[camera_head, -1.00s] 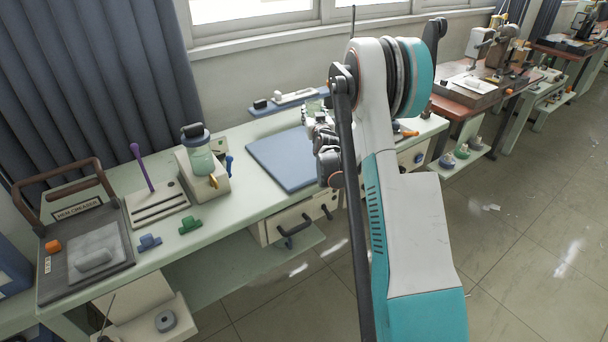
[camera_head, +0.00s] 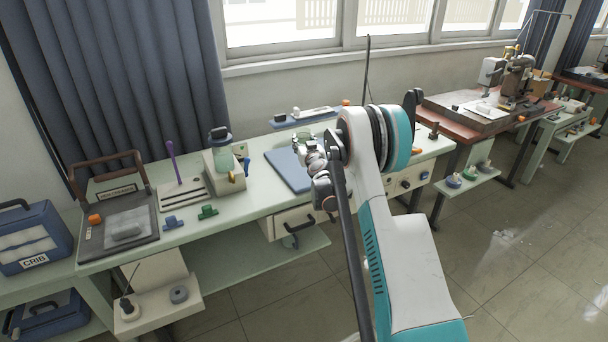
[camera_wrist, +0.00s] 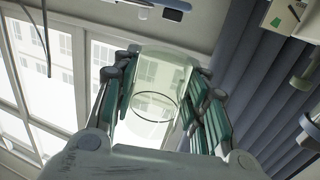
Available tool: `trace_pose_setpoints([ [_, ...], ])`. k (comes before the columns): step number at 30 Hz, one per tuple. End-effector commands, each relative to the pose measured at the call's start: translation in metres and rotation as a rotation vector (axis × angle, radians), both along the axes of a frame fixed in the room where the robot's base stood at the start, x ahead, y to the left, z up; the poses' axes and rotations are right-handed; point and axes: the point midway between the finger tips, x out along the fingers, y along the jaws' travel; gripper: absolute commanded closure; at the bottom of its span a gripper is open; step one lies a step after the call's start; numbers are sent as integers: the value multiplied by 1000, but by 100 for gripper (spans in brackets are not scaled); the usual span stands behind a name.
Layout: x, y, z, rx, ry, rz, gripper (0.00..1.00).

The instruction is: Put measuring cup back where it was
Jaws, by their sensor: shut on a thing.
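The measuring cup (camera_wrist: 152,95) is a clear, pale green vessel in the wrist view. My gripper (camera_wrist: 160,100) is shut on it, with green-padded fingers on both sides of its wall. In the head view my gripper (camera_head: 308,148) is by the far right part of the blue mat (camera_head: 283,168) on the bench. The cup there is small and partly hidden by my wrist, so its height above the bench cannot be told.
A blue ledge (camera_head: 283,124) with small items runs along the wall behind the mat. A lidded jar on a stand (camera_head: 222,160), a slotted block (camera_head: 183,196) and a grey tray (camera_head: 143,246) stand to the left. Drawers (camera_head: 280,226) hang below the bench.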

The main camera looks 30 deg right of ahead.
Motion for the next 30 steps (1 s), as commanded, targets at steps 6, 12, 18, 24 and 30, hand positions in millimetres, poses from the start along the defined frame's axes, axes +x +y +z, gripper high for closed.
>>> trace_pose_setpoints([
  [6,0,0,-55,0,0,-1,93],
  [12,0,0,-77,0,0,-1,93],
  [18,0,0,-90,0,0,-1,93],
  [24,0,0,-119,0,0,-1,93],
  [30,0,0,-121,0,0,-1,93],
])
